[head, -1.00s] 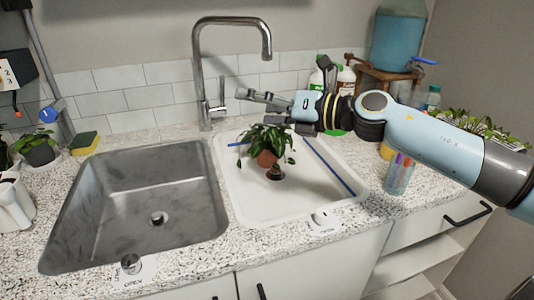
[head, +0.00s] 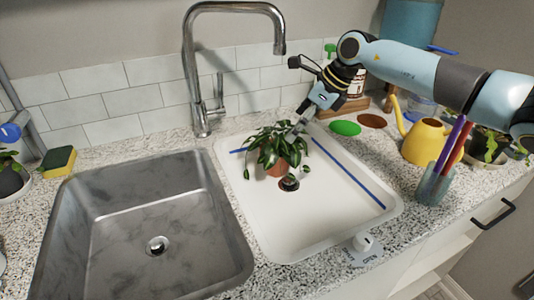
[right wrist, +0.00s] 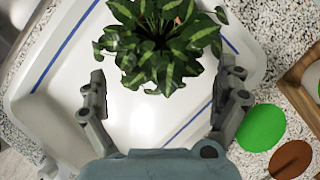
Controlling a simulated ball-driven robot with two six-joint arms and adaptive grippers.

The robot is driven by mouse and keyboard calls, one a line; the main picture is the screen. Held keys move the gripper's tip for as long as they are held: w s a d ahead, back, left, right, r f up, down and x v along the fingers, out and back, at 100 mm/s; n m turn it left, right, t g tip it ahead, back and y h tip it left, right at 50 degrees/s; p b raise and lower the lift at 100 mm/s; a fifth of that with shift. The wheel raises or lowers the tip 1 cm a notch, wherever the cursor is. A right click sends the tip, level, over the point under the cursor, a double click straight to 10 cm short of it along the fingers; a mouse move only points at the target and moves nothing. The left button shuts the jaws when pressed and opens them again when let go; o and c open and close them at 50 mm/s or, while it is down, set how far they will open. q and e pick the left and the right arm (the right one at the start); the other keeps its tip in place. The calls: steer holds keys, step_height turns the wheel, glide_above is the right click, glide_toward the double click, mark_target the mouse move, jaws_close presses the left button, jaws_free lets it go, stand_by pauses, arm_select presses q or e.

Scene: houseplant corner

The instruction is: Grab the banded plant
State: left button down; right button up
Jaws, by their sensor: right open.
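The banded plant (head: 276,148) has green leaves with pale stripes and a terracotta pot (head: 277,170). It stands in the white basin (head: 320,225), towards its back. My right gripper (head: 300,126) points down at the plant's right rear side, its tips partly hidden by leaves. In the right wrist view the plant's leaves (right wrist: 160,45) lie ahead between the two spread fingers of the right gripper (right wrist: 164,85), which is open and empty. The pot is mostly hidden there by leaves. My left gripper is not in view.
A steel sink (head: 150,225) is left of the basin, with a tall faucet (head: 201,80) behind. A green disc (head: 345,128), a brown disc (head: 372,121), a yellow watering can (head: 425,142) and a cup of pens (head: 434,185) stand to the right. The basin's front is clear.

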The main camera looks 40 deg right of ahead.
mark_target(276, 152)
steer(key=b+x, duration=0.4)
steer(key=x, duration=0.1)
steer(key=shift+w+a+f, duration=0.1)
steer(key=shift+w+f, duration=0.05)
steer(key=shift+f, duration=0.15)
steer(key=shift+w+f+b, duration=0.2)
steer(key=shift+b, duration=0.15)
steer(key=b+x, duration=0.1)
steer(key=x, duration=0.1)
steer(key=b+x, duration=0.2)
steer(key=shift+s+a+f, duration=0.1)
steer(key=shift+a+f, duration=0.1)
steer(key=shift+f, duration=0.25)
steer(key=shift+c, duration=0.8)
steer(key=c, duration=1.1)
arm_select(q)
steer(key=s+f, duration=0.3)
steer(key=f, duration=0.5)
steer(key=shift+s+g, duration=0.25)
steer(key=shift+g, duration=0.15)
arm_select(e)
steer(key=shift+c, duration=0.5)
steer(key=shift+r, duration=0.25)
